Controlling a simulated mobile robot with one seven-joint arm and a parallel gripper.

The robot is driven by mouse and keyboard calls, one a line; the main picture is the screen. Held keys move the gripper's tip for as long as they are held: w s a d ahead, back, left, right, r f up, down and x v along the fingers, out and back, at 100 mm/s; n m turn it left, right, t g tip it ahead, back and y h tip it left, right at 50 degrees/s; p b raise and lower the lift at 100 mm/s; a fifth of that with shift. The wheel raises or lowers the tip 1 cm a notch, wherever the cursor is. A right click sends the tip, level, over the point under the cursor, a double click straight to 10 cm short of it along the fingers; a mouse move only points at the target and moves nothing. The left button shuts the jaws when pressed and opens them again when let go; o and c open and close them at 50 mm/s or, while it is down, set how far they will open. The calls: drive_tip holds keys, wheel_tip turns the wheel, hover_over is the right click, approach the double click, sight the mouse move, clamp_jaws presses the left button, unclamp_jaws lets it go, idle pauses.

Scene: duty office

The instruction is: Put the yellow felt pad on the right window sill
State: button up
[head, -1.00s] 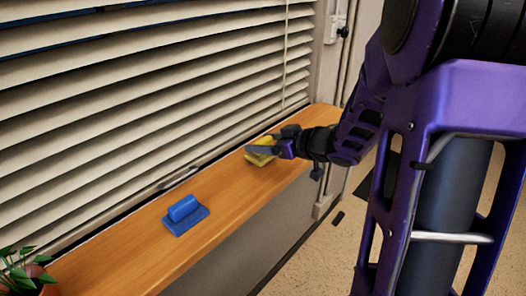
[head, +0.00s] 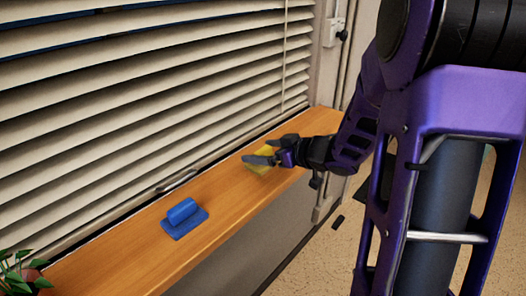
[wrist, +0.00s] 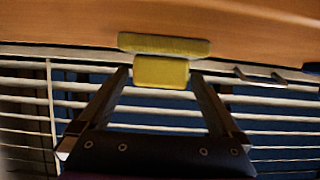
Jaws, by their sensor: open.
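The yellow felt pad (head: 258,168) rests on the wooden window sill (head: 225,190), towards its far right part in the head view. In the wrist view the yellow pad (wrist: 165,45) shows a flat base with a block-like grip standing from it. My gripper (head: 271,149) is at the pad, with its fingers spread. In the wrist view my gripper (wrist: 160,76) is open, one finger on each side of the grip, with gaps showing. My fingers hide part of the pad in the head view.
A blue pad with a rounded grip (head: 183,217) lies on the sill, nearer and to the left. A potted plant (head: 18,270) stands at the lower left. Slatted blinds (head: 140,90) rise behind the sill. Bare wood lies between the two pads.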

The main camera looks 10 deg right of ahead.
drive_tip(key=p+v, duration=0.2)
drive_tip(key=v, duration=1)
